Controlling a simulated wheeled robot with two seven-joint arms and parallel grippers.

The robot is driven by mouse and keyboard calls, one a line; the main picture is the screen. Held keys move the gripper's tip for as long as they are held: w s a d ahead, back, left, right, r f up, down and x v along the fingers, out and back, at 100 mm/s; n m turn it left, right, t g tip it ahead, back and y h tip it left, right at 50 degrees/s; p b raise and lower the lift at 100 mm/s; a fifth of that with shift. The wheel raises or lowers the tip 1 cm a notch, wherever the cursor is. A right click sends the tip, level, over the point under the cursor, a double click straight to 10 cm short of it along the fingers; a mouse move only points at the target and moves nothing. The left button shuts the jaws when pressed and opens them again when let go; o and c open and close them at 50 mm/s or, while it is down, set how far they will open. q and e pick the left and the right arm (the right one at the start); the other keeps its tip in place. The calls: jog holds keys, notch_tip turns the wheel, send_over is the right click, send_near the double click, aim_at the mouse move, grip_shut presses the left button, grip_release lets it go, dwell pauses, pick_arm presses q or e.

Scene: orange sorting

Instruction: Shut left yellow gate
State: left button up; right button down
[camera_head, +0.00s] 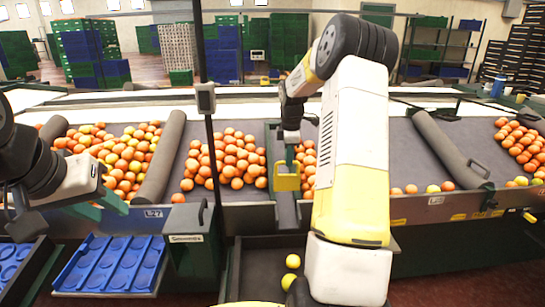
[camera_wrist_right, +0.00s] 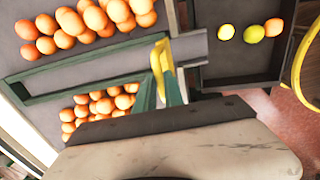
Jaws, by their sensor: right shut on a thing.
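The yellow gate (camera_head: 287,179) sits at the front edge of the sorting table, at the head of a narrow dark chute. My right gripper (camera_head: 291,150) is right at it from above. In the right wrist view the gate's yellow part (camera_wrist_right: 161,58) lies between the green fingers of the right gripper (camera_wrist_right: 162,90), which is shut on it. The right arm hides what is to the right of the gate in the head view. My left gripper (camera_head: 108,204) hangs at the left in front of the table, away from the gate; its finger opening is unclear.
Oranges (camera_head: 228,160) lie in lanes behind the front edge, parted by grey rollers (camera_head: 162,155). A dark bin (camera_head: 252,262) below the chute holds a few yellow-orange fruits. A blue tray (camera_head: 110,262) is at lower left. A thin post (camera_head: 213,160) stands left of the gate.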

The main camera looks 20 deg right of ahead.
aim_at(288, 175)
jog(key=shift+r, duration=0.1)
dwell(0.7)
notch_tip(288, 175, down, 8)
jog(key=shift+f, duration=0.1)
dwell(0.3)
jog(key=c, duration=1.5)
grip_release()
jog(key=shift+c, duration=0.2)
jog(key=shift+o, duration=0.4)
jog(key=shift+r, duration=0.4)
notch_tip(288, 175, up, 7)
jog(key=s, duration=0.1)
jog(key=shift+s+a, duration=0.2)
